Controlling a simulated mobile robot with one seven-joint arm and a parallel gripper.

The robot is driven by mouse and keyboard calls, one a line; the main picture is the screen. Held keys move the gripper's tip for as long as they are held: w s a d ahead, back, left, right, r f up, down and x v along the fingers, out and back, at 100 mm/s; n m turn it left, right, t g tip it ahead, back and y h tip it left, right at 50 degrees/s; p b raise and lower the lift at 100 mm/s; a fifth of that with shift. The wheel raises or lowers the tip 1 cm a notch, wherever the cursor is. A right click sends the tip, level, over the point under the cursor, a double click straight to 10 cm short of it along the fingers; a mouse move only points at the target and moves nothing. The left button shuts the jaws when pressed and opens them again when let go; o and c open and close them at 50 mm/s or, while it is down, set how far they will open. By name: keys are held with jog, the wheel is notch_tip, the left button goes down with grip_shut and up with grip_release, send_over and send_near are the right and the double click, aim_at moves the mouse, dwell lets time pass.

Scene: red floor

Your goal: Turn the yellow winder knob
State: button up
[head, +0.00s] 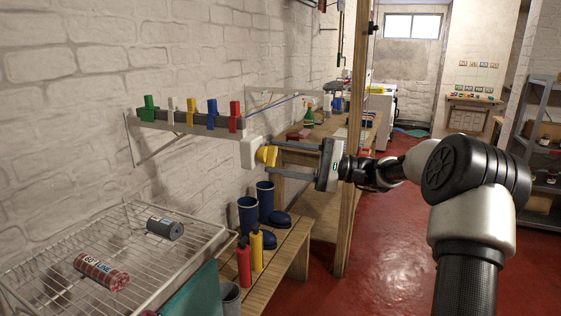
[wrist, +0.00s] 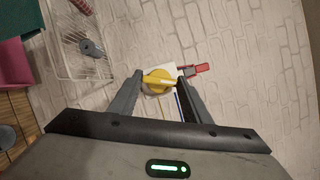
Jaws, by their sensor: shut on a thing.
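The yellow winder knob (head: 266,156) sticks out from a white housing (head: 248,152) at the right end of the rail on the wall. My gripper (head: 275,160) reaches in from the right, with its two fingers around the knob. In the wrist view the knob (wrist: 158,81) sits between the fingertips, its raised bar lying roughly across the picture. My gripper (wrist: 160,84) is shut on it. Part of the white housing shows behind the knob there.
The rail (head: 190,122) carries several coloured clips just left of the knob. A wire rack (head: 130,245) with cans stands below left. A wooden bench (head: 282,258) with blue boots and two bottles is below. A wooden post (head: 355,140) stands close beside my arm.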

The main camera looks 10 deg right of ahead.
jog(key=shift+n, duration=0.4)
jog(key=o, duration=1)
jog(key=shift+o, duration=0.2)
jog(key=shift+d, duration=0.15)
jog(key=p+v, duration=0.1)
jog(key=v, duration=1.6)
jog(key=shift+d+r, duration=0.15)
jog(key=shift+r, duration=0.1)
